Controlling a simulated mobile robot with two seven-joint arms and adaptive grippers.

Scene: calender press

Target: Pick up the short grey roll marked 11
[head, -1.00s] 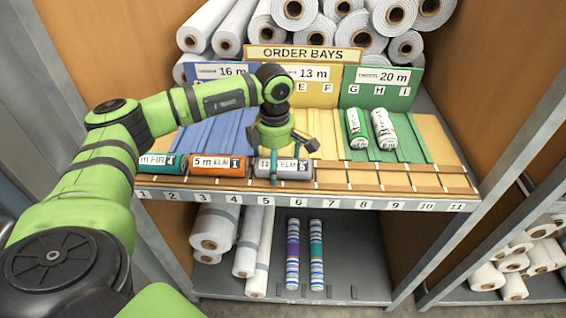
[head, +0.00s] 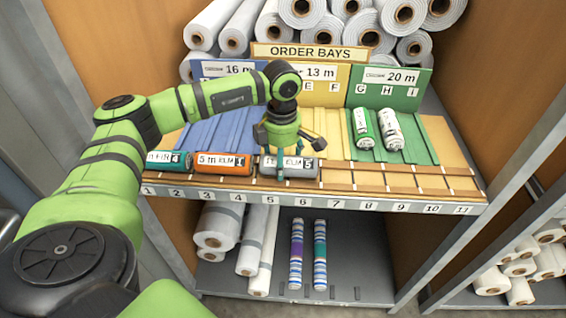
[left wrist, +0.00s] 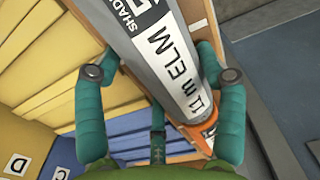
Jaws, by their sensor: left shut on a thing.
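The short grey roll (head: 298,170) lies along the front wooden rack, above numbers 5 and 6. Its white label reads 11 m ELM, and it runs slantwise through the left wrist view (left wrist: 165,60). My left gripper (head: 288,158) is over the roll from above, its teal fingers on both sides. It is shut on the grey roll, which still appears to be at rack level. In the left wrist view the fingers (left wrist: 160,76) flank the roll. My right gripper is not in view.
An orange 5 m ELM roll (head: 212,163) lies just left of the grey roll, with a teal roll (head: 158,164) beyond. The rack (head: 400,180) is free to the right.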

